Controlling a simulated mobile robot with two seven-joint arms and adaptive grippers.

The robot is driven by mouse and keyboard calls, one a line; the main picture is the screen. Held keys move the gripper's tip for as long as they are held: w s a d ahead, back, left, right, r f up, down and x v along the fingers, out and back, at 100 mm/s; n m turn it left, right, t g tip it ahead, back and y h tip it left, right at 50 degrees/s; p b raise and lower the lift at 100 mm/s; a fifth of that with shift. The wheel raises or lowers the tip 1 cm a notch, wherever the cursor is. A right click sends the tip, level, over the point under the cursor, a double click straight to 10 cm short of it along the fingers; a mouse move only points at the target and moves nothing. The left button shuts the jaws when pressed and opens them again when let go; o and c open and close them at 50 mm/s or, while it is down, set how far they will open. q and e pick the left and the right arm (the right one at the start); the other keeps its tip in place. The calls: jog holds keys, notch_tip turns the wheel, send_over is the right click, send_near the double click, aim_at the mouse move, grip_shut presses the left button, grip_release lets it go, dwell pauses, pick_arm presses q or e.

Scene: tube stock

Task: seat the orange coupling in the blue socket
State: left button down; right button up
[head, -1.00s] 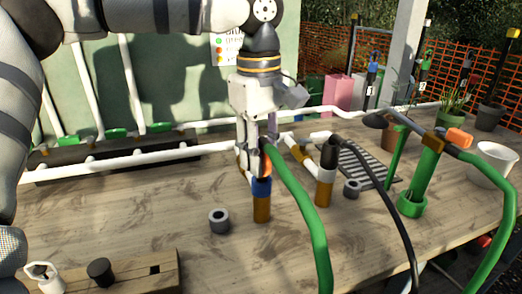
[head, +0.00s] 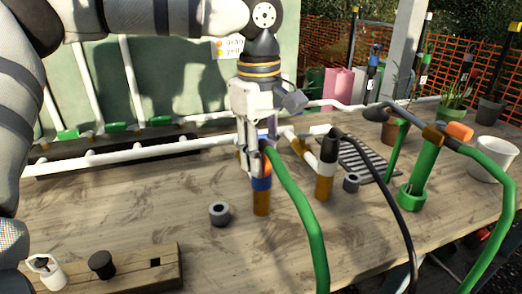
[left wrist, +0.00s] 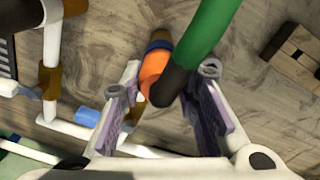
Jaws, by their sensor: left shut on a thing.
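The blue socket (head: 261,184) tops a short brown upright post in the middle of the table. The orange coupling (head: 266,168) is on the end of the green hose (head: 297,205) and meets the top of the blue socket. In the left wrist view the orange coupling (left wrist: 153,68) touches the blue rim (left wrist: 159,45); how deep it sits is hidden. My left gripper (head: 252,165) points down and is shut on the coupling. In that view the coupling lies between its fingers (left wrist: 165,105). My right gripper is not in view.
A black hose (head: 375,170) runs from a white-collared brown post (head: 325,180) just right. White pipes (head: 110,160) run behind. A wooden block (head: 130,272) is at front left.

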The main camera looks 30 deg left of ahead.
pick_arm(q)
jog(key=shift+f, duration=0.15)
jog(key=c, duration=1.2)
grip_release()
jog(key=shift+o, duration=0.2)
notch_tip(320, 180, up, 12)
jog(key=shift+s+r, duration=0.1)
